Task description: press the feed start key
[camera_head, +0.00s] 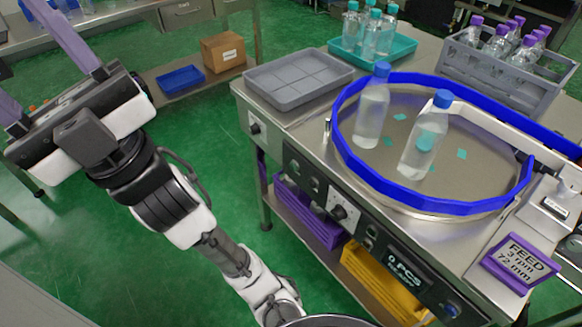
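My gripper (45,62) is at the upper left, over the green floor and well apart from the machine. Its two purple fingers are spread wide, with nothing seen between them; their tips run toward the picture's edge. The machine's front panel (352,236) has a dial knob (338,212), small round controls, a display (405,268) reading "0 PCS" and a blue round button (452,309) at the lower right. A purple sign (520,263) reads "FEED 3 rpm 72 mm". I cannot read which control is the feed start key.
A blue-railed turntable (450,185) holds two blue-capped bottles. A grey tray (298,80), a teal tray (345,47) with bottles and a grey crate (470,62) stand behind it. Purple and yellow bins sit underneath. Green floor lies open between my arm and the machine.

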